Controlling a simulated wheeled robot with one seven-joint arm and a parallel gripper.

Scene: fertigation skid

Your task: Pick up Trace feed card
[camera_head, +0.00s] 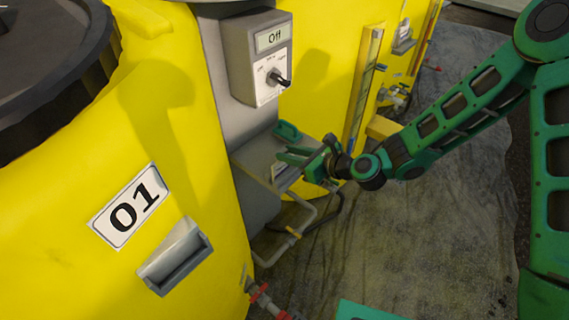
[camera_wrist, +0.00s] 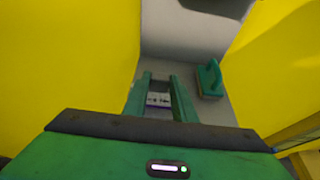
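A small white card with a purple band (camera_wrist: 159,99), which looks like the Trace feed card, shows between my fingers in the wrist view. Its sides are partly hidden by the fingers, and I cannot tell how far below them it lies. My green gripper (camera_head: 292,155) is over the grey shelf (camera_head: 252,155) between the yellow tanks in the head view. In the wrist view the two fingers (camera_wrist: 161,77) stand apart with a clear gap and hold nothing that I can see.
A green block-like item (camera_head: 287,131) stands on the shelf beside my fingers; it is right of them in the wrist view (camera_wrist: 209,79). A grey control box (camera_head: 262,58) marked "Off" hangs above. Pipes (camera_head: 300,228) run below. Yellow tank walls (camera_head: 190,120) flank the shelf.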

